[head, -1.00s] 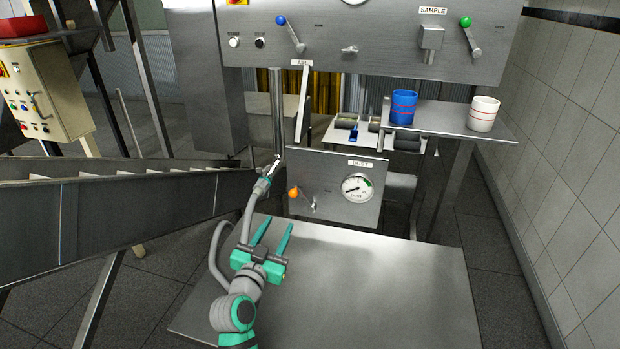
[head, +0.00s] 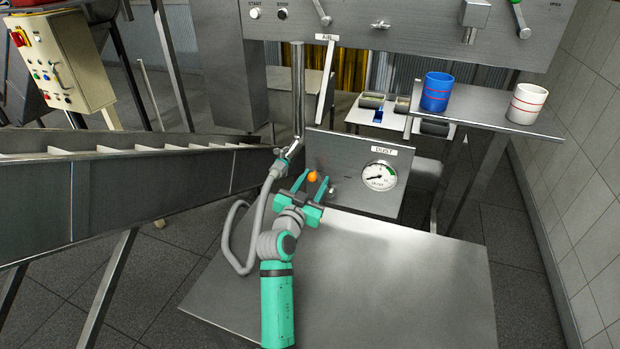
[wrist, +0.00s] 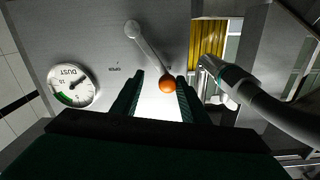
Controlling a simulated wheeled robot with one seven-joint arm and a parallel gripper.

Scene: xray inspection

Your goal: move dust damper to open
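The dust damper is a lever with an orange knob (head: 312,176) on the grey panel labelled DUST (head: 348,150). The wrist view shows its pale lever arm (wrist: 148,52) running from a round pivot to the orange knob (wrist: 167,85). An OPEN mark shows on the panel beside the lever. My gripper (head: 310,180) is open, with its green fingers pointing at the panel. In the wrist view the knob shows between the two fingertips (wrist: 160,80), nearer the right one. I cannot tell whether either finger touches it.
A round gauge (head: 379,175) sits right of the lever. A grey hose and pipe (head: 298,95) stand close on the left. A steel table (head: 370,270) lies below my arm. Blue (head: 437,92) and white (head: 526,104) cups stand on a shelf at the right.

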